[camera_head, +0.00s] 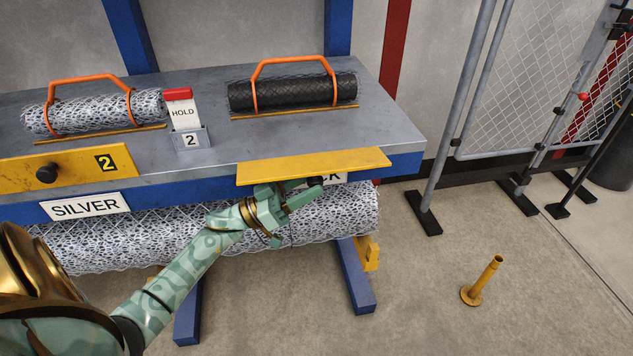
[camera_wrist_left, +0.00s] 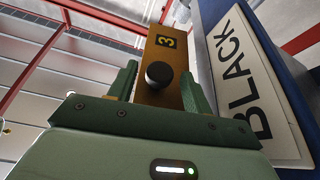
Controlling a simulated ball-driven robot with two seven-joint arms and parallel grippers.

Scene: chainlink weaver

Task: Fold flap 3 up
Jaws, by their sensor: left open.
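Flap 3 (camera_head: 314,166) is a plain yellow panel sticking out from the table's front edge at the right. Its number does not show from above. In the left wrist view, looking up, flap 3 (camera_wrist_left: 161,43) shows its "3" and a round black knob (camera_wrist_left: 159,74). My left gripper (camera_head: 296,201) is below the flap's outer edge, in front of the BLACK label. Its fingers (camera_wrist_left: 160,90) are open, one on each side of the knob in that picture. I cannot tell whether they touch it. My right gripper is not in view.
Flap 2 (camera_head: 68,167) shows its number and knob at the left, above the SILVER label (camera_head: 90,206). Mesh rolls with orange handles and a HOLD card (camera_head: 184,112) stand on the table. A large mesh roll (camera_head: 120,232) lies below. Floor at right holds a yellow post (camera_head: 481,282).

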